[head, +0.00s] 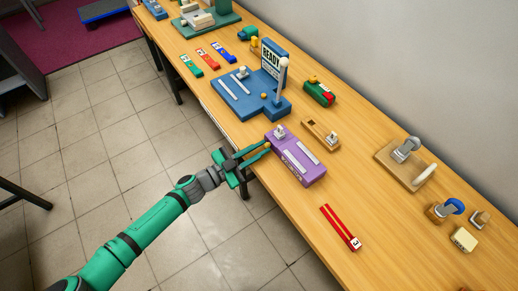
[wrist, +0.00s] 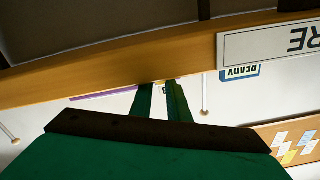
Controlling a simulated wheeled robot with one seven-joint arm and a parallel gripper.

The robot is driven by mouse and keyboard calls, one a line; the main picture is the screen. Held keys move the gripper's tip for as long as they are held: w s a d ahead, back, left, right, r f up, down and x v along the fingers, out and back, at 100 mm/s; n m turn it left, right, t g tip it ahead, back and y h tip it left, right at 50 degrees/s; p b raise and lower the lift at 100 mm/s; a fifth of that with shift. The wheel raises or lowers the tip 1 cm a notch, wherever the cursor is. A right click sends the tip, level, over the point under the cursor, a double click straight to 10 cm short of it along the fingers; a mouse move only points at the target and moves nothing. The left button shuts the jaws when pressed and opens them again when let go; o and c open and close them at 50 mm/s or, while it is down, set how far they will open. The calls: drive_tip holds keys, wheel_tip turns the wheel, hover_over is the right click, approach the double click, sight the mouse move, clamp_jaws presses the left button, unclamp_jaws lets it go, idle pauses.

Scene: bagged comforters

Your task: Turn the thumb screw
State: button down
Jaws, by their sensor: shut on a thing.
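A purple block (head: 300,160) with pale strips on its top sits at the front edge of the wooden table. My green gripper (head: 266,148) reaches in from the left, its fingers shut at the block's near left end. A small brass-coloured thumb screw (head: 267,144) shows at the fingertips, mostly hidden by them. In the wrist view my gripper's fingers (wrist: 162,86) point at a small yellowish bit between their tips; the purple block (wrist: 90,97) shows as a thin strip to the left. The screw's angle cannot be made out.
A blue fixture (head: 235,92) with a READY sign (head: 271,62) stands just beyond the block. A wooden holder (head: 320,134) is behind it, and a red strip (head: 341,228) lies to the right. The wooden table (head: 290,215) has bare room in front of the strip.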

drive_tip(key=c, duration=1.7)
unclamp_jaws()
drive_tip(key=v, duration=1)
drive_tip(key=shift+s+a, duration=0.2)
drive_tip(key=shift+a, duration=0.15)
